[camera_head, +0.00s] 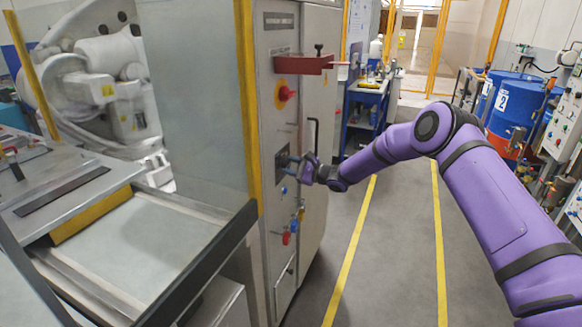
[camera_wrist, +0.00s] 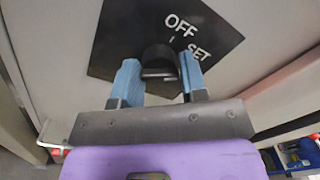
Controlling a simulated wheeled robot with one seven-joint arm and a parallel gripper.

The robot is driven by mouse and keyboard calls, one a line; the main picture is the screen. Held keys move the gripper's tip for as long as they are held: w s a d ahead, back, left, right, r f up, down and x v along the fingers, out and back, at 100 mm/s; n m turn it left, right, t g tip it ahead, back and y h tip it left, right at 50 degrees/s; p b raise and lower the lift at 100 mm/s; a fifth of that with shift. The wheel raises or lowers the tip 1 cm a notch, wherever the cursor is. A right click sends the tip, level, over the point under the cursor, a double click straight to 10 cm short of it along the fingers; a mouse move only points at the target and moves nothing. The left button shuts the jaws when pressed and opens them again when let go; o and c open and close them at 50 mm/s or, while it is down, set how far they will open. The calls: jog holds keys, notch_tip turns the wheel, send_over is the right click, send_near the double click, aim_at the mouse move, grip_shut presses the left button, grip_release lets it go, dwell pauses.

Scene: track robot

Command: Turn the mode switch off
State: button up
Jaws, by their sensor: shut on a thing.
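The mode switch (camera_wrist: 160,61) is a dark knob on a black plate (camera_wrist: 115,40) with white "OFF" and "SET" lettering, seen in the wrist view. My gripper (camera_wrist: 160,78) has its two blue fingers on either side of the knob and is shut on it. The lettering looks tilted in this view, and the knob's pointer direction is hard to tell. In the head view my gripper (camera_head: 296,167) reaches the dark switch plate (camera_head: 282,158) on the grey cabinet's front, and the knob itself is mostly hidden by the fingers.
Coloured small knobs (camera_head: 288,237) sit below. The floor aisle (camera_head: 395,250) between yellow lines is clear.

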jog(key=n, duration=1.2)
jog(key=shift+s+f+g+y, duration=0.1)
jog(key=shift+f+g+y, duration=0.2)
jog(key=shift+g, duration=0.1)
jog(key=shift+n, duration=0.3)
jog(key=o, duration=0.8)
jog(key=shift+r, duration=0.15)
jog(key=v, duration=1)
jog(key=shift+s+d, duration=0.15)
jog(key=shift+d, duration=0.2)
